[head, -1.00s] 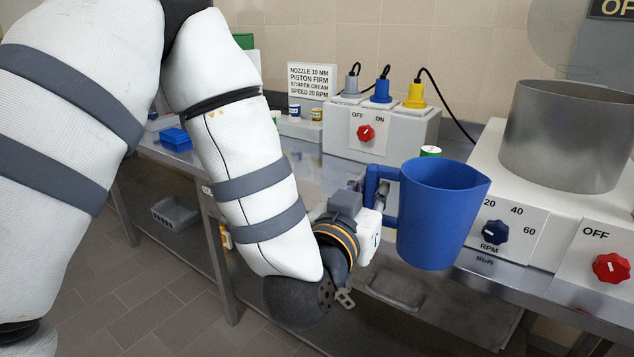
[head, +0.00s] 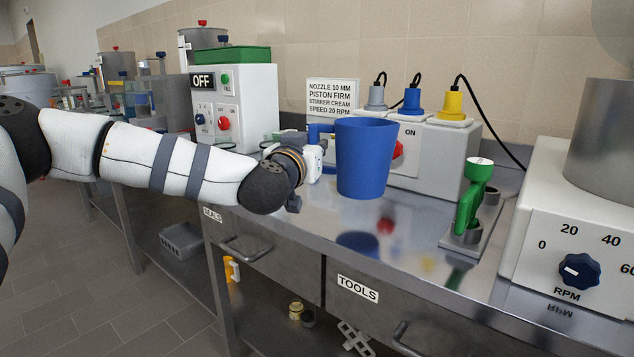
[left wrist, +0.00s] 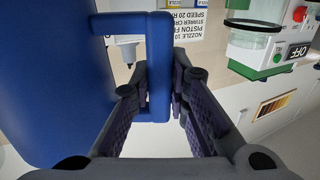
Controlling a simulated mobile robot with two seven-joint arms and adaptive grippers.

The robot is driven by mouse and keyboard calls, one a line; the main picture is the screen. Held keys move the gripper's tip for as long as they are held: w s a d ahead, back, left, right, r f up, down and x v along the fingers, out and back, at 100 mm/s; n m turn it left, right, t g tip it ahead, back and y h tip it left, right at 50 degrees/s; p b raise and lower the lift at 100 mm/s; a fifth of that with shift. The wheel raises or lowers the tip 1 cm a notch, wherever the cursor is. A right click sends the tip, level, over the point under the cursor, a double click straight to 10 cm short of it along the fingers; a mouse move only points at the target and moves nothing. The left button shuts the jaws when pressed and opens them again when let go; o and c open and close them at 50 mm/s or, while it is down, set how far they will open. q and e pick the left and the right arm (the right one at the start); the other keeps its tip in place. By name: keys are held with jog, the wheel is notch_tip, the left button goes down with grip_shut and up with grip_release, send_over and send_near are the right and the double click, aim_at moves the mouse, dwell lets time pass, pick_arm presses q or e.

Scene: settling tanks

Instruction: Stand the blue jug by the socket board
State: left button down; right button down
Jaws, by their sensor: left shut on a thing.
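The blue jug (head: 366,160) is upright in the head view, in front of the left part of the socket board. Its reflection (head: 357,243) lies below it with a gap, so it hangs above the bench. My left gripper (head: 317,152) is shut on the jug's handle; the left wrist view shows the handle (left wrist: 160,100) between the fingers and the jug body (left wrist: 60,85) to the left. The socket board (head: 448,155) is a pale box with grey, blue and yellow plugs on top. The jug hides part of its front and red knob (head: 398,152). My right gripper is out of view.
A green-handled thing (head: 469,205) stands on a plate to the right of the jug, beside the machine with the RPM dial (head: 579,271). A sign (head: 332,97) and a white OFF machine (head: 235,108) stand behind. The steel bench (head: 400,240) before the jug is clear.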

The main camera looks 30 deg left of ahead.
pick_arm(q)
jog(key=shift+w+a+f, duration=0.25)
jog(key=shift+a+f, duration=0.05)
jog(key=shift+f, duration=0.2)
jog(key=shift+w+a+f, duration=0.25)
jog(key=shift+a+f, duration=0.05)
jog(key=shift+f, duration=0.15)
jog(key=f, duration=0.1)
jog(key=f+b, duration=0.1)
jog(key=f, duration=0.2)
jog(key=shift+w+a, duration=0.2)
jog(key=shift+a, duration=0.05)
jog(key=shift+r, duration=0.25)
jog(key=c, duration=2)
grip_release()
jog(key=shift+f, duration=0.2)
jog(key=o, duration=0.4)
jog(key=shift+o, duration=0.2)
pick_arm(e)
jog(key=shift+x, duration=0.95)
pick_arm(q)
jog(key=shift+r, duration=0.15)
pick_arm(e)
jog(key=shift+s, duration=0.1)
